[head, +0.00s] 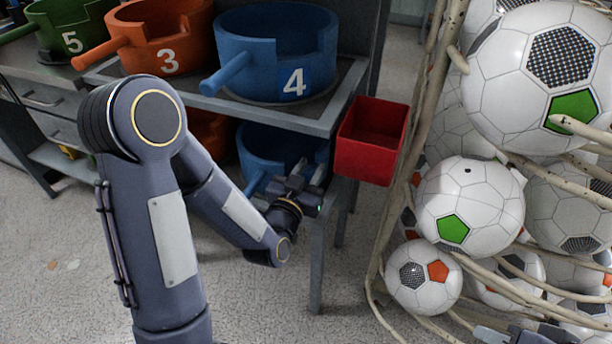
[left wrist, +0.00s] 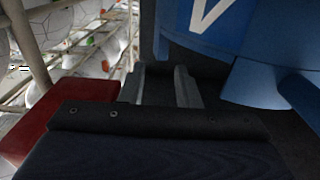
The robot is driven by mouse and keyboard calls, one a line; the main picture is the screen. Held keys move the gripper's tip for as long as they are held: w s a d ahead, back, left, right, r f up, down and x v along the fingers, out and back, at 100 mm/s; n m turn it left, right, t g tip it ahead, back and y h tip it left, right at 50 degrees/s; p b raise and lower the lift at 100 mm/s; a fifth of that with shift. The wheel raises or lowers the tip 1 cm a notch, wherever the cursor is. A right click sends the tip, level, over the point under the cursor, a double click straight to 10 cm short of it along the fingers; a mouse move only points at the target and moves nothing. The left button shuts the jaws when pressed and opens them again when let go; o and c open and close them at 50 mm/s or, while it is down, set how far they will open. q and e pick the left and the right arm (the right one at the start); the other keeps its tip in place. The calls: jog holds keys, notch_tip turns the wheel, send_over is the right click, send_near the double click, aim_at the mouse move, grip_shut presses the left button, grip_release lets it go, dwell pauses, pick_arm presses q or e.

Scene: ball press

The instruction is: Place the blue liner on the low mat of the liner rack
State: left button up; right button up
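A blue liner marked 4 (head: 272,60) stands upright on the rack's upper shelf. A second blue liner (head: 262,145) stands on the lower level, partly hidden by the upper shelf and my left arm. My left gripper (head: 309,172) is at the lower level, in front of the right side of that liner. In the left wrist view its fingers (left wrist: 160,72) are apart with nothing between them. A blue liner (left wrist: 250,75) with part of a white mark is close beside them, over a dark surface (left wrist: 215,88). My right gripper (head: 520,335) is partly cut off at the bottom right.
A red bin (head: 372,140) hangs at the rack's right side and lies left of my fingers in the left wrist view (left wrist: 65,110). Orange liner 3 (head: 165,40) and green liner 5 (head: 70,28) stand further left. A cage of soccer balls (head: 470,195) stands right.

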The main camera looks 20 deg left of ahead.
pick_arm(q)
jog(key=s+a+r+n+g+h, duration=0.1)
jog(key=s+g, duration=0.5)
jog(key=s, duration=0.7)
jog(key=s+a+n+g+h, duration=0.1)
jog(key=s+g, duration=0.5)
jog(key=s, duration=0.7)
jog(key=shift+a+r+n+g+h, duration=0.3)
jog(key=shift+a+r+h, duration=0.1)
jog(key=shift+a, duration=0.1)
notch_tip(320, 180, up, 24)
jog(key=p, duration=2.4)
